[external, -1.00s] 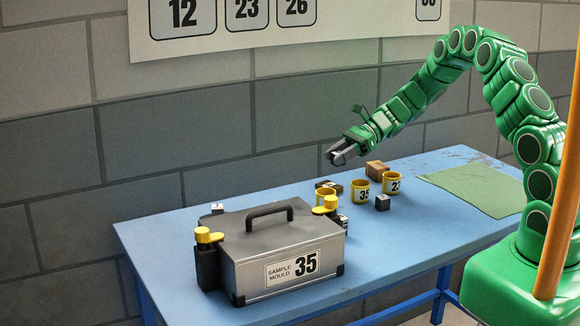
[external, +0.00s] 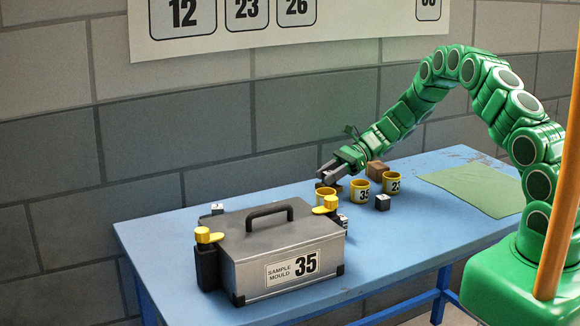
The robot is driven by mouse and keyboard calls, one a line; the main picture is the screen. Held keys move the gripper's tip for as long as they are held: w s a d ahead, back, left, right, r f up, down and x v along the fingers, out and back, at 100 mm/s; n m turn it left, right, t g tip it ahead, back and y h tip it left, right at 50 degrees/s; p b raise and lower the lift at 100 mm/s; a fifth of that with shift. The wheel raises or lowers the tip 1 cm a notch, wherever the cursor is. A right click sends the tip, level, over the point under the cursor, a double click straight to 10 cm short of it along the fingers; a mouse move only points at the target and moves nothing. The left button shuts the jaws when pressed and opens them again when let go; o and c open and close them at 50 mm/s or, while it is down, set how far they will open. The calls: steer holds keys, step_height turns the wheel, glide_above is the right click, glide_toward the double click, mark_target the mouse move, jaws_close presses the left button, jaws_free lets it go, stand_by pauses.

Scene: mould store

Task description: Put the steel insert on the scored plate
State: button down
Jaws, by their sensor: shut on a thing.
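My gripper (external: 325,175) is shut, low over the back middle of the blue table, just above and behind a yellow ring-shaped cup (external: 325,193). The thing between its jaws is small and mostly hidden by the fingers; it looks like a grey piece, the steel insert as far as I can tell. A small dark grey cube (external: 382,203) stands on the table to the right of the gripper. I cannot make out a plate with scored lines; a low brown item beside the left yellow cup is mostly hidden by the gripper.
A grey sample mould case (external: 285,255) with a handle and yellow-topped posts fills the table's left front. Two yellow cups with numbers (external: 360,192) (external: 391,183) and a brown block (external: 377,169) stand close to the gripper. A green cloth (external: 475,188) lies at right.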

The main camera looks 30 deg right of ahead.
steer(key=shift+f, duration=0.15)
steer(key=c, duration=0.7)
jaws_free()
